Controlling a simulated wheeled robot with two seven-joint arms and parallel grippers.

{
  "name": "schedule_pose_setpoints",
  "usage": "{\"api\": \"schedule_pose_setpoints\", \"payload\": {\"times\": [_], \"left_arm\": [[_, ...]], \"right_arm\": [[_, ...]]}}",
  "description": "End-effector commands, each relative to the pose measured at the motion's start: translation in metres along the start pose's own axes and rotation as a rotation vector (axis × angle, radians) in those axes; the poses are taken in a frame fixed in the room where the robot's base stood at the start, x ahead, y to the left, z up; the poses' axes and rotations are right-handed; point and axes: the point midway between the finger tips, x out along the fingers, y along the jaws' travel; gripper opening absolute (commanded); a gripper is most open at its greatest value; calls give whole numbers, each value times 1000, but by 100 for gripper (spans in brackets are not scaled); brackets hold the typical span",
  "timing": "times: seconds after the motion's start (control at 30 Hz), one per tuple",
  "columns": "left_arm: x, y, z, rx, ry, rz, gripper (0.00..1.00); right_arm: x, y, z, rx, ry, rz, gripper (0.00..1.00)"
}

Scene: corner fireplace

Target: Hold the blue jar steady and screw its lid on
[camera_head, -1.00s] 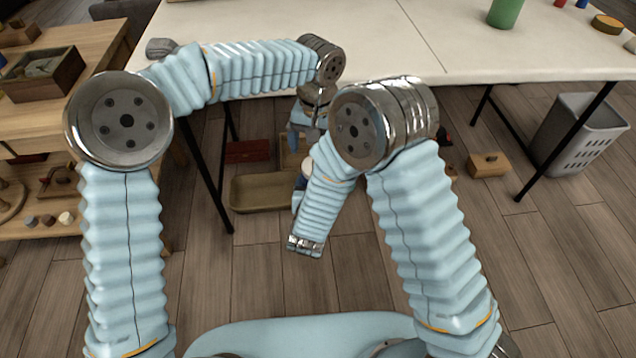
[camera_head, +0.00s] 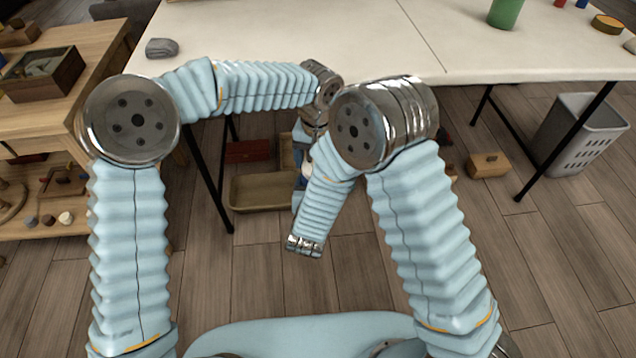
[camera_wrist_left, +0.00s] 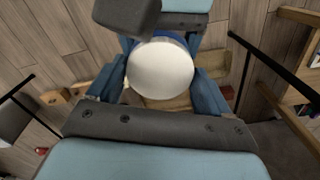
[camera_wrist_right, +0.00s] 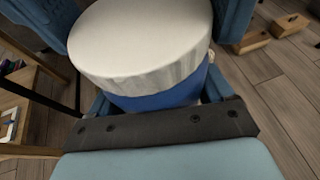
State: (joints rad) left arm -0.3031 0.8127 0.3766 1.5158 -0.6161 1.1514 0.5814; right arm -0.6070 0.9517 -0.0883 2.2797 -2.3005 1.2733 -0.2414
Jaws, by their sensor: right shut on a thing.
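The white round lid (camera_wrist_right: 140,45) sits on top of the blue jar (camera_wrist_right: 160,98) in the right wrist view. Whether it is threaded on cannot be told. My right gripper (camera_wrist_right: 158,100) is shut on the jar's body, with a finger at each side. My left gripper (camera_wrist_left: 162,82) is over the jar, its blue fingers spread on both sides of the lid, which also shows in the left wrist view (camera_wrist_left: 160,70). I see no clear grip on the lid. In the head view my arms largely hide the jar and both grippers.
A white table (camera_head: 330,40) stands ahead, with a grey stone (camera_head: 161,47) and a green cylinder (camera_head: 506,12) on it. A wooden shelf (camera_head: 60,120) is at left. A wooden tray (camera_head: 262,193), a wooden box (camera_head: 488,165) and a grey basket (camera_head: 580,135) are on the floor.

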Motion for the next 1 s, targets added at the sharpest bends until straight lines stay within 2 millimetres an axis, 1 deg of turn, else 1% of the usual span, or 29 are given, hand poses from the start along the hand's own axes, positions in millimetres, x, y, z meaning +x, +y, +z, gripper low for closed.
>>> {"api": "schedule_pose_setpoints", "payload": {"times": [0.03,0.07,0.1,0.17,0.2,0.27,0.43,0.57,0.6,0.67,0.7,0.73,1.0], "left_arm": [[0,0,0,0,0,0,49],[0,0,0,0,0,0,45],[0,0,0,0,0,0,43],[0,0,0,17,0,0,43],[0,0,0,52,0,0,43],[0,0,0,145,0,0,43],[0,0,0,461,1,0,43],[0,0,0,447,1,0,43],[0,0,0,446,1,0,82],[0,0,0,446,1,0,92],[0,0,0,445,1,0,98],[0,0,0,445,1,0,100],[-3,0,0,444,1,-1,100]], "right_arm": [[0,0,0,0,-1,0,0],[0,0,0,0,-1,0,0],[0,0,0,0,-1,0,0],[0,0,0,0,-1,0,0],[0,0,0,0,-1,0,0],[0,0,0,0,-1,0,0],[0,0,0,0,-1,0,0],[0,0,0,0,-1,0,0],[0,0,0,0,-1,0,0],[0,0,0,0,-1,0,0],[0,0,0,0,-1,0,0],[0,0,0,0,-1,0,0],[0,0,0,0,-1,0,0]]}}
